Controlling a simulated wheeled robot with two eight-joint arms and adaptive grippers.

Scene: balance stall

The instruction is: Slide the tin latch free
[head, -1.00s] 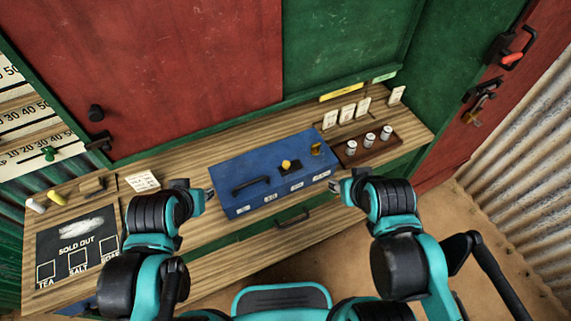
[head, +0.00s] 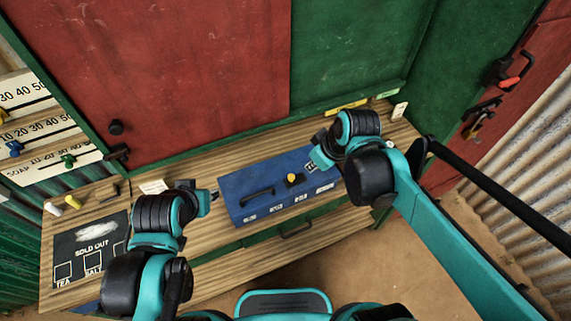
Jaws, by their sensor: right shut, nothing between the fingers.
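The blue tin (head: 243,210) lies on the wooden counter, with a black handle (head: 257,195) and pale labels along its front edge. On its lid is a small yellow knob on a dark base (head: 293,179), which may be the latch. My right gripper (head: 310,166) is shut and empty over the right end of the lid, just right of and behind the knob. I cannot tell if it touches the lid. The brass piece at that end is hidden by my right arm. My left gripper (head: 214,195) is at the tin's left end; its fingers are too small to read.
My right arm hides the rack of small canisters. A drawer handle (head: 296,233) is below the tin.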

